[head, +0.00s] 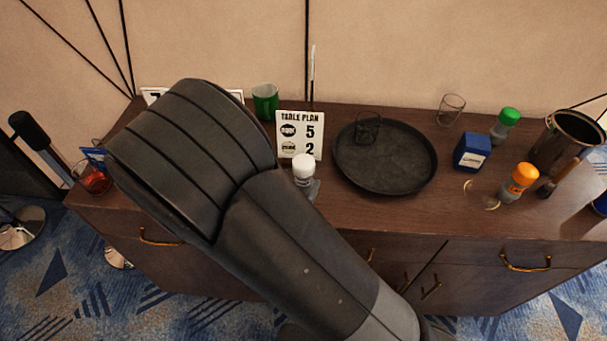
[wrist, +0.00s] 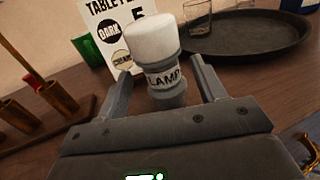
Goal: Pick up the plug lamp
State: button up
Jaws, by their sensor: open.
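The plug lamp (wrist: 155,55) has a white rounded top and a grey body with the word LAMP on it. In the wrist view it stands between the two fingers of my gripper (wrist: 162,90), which are open on either side of it. A gap shows on both sides, so the fingers look apart from it. In the head view the lamp's white top (head: 303,166) shows on the sideboard, just in front of the table plan sign (head: 299,135). My arm hides most of my gripper there; only a grey finger part (head: 314,189) shows beside the lamp.
The sideboard (head: 400,215) holds a round black tray (head: 385,178) with a glass (head: 367,128) to the right of the lamp. A green cup (head: 265,101) stands behind. A blue box (head: 472,151), an orange-capped shaker (head: 519,182) and a dark pot (head: 566,140) stand further right.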

jog(key=shift+x, duration=2.7)
jog(key=c, duration=1.1)
jog(key=shift+r, duration=0.15)
jog(key=shift+r, duration=4.85)
